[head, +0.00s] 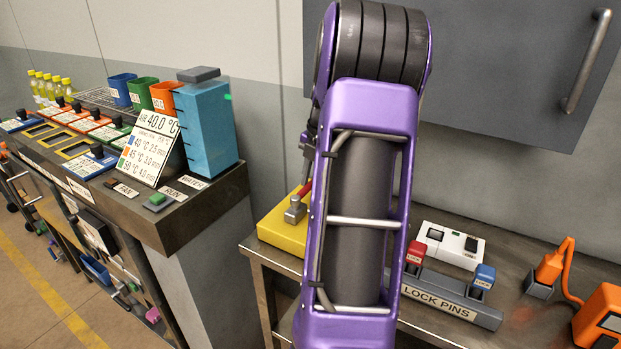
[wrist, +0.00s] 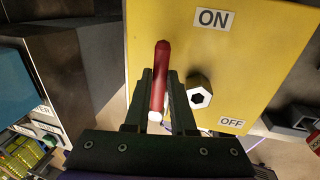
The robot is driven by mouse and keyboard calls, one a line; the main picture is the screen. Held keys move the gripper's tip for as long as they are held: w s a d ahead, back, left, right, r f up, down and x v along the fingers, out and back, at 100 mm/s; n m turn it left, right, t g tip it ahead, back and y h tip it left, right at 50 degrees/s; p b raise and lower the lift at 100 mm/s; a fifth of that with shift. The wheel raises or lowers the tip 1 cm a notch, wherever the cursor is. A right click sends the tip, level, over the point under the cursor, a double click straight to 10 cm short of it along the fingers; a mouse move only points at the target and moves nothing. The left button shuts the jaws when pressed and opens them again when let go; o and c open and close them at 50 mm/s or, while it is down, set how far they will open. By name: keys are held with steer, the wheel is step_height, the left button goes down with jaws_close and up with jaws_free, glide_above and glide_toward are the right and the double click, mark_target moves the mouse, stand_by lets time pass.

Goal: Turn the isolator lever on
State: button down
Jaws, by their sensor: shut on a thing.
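The yellow isolator box (wrist: 235,60) fills much of the wrist view, with an ON label (wrist: 212,18) at the top and an OFF label (wrist: 231,122) lower down. A grey hexagonal pivot (wrist: 200,95) sits between the labels. The red lever (wrist: 161,70) lies left of the pivot, its pale end towards my gripper. My gripper (wrist: 160,76) is shut on the red lever, one finger on each side.
Right of my arm, the bench holds a LOCK PINS rack (head: 452,303), a white device (head: 450,243) and orange units (head: 603,318). A grey cabinet (head: 480,75) with a handle is behind. A console (head: 190,215) stands left, across a gap.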

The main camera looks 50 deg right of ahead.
stand_by(0.4)
steer(key=c, duration=0.8)
jaws_free()
steer(key=shift+o, duration=0.2)
